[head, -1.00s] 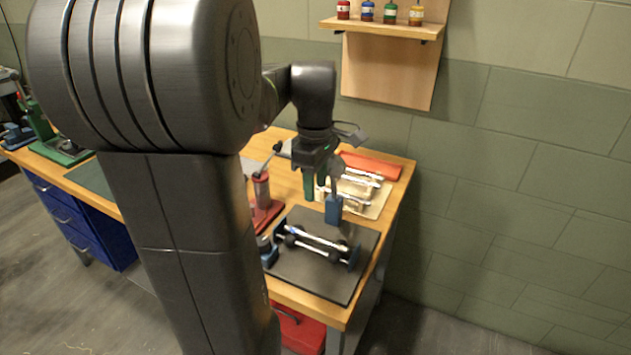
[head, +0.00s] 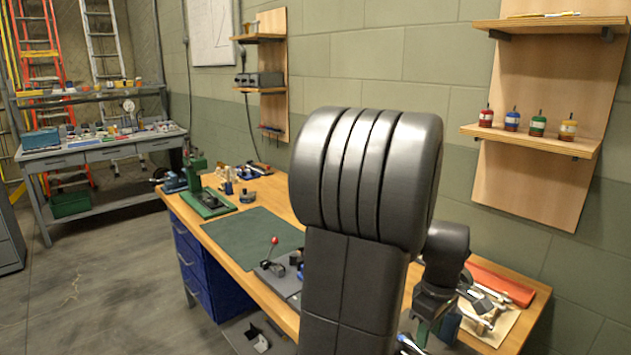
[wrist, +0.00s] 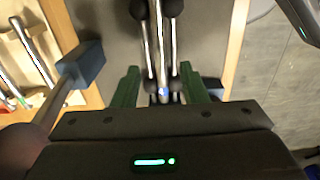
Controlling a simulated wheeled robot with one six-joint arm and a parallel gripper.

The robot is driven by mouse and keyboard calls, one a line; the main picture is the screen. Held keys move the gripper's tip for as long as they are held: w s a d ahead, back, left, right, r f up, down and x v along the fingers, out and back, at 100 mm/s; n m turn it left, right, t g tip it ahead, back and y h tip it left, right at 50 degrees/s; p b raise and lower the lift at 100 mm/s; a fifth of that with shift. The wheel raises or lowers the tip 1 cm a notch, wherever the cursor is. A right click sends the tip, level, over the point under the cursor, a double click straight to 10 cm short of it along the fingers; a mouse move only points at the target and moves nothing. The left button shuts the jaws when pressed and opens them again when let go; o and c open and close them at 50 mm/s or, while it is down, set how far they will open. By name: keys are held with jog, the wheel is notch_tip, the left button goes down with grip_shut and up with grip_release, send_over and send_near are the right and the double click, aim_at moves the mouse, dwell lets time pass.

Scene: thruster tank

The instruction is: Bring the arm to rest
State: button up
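My gripper (head: 426,328) hangs down over the right end of the wooden bench in the head view, partly hidden behind my own arm. In the wrist view its two green fingers (wrist: 158,88) are apart, and nothing is gripped between them. I cannot tell the exact gap between the fingers and the rods. A blue block on a handle (wrist: 84,64) is left of the fingers in the wrist view.
The wooden bench carries a green mat (head: 250,236), a green press (head: 205,200), and a red tray (head: 500,284) near the wall. A shelf (head: 535,140) with several small bottles is above the right end. Open floor (head: 90,290) lies at the left.

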notch_tip(320, 180, down, 4)
jog(key=shift+r, duration=0.15)
jog(key=shift+r+p, duration=0.45)
jog(key=shift+p, duration=0.05)
jog(key=shift+r, duration=0.35)
jog(key=shift+f, duration=0.1)
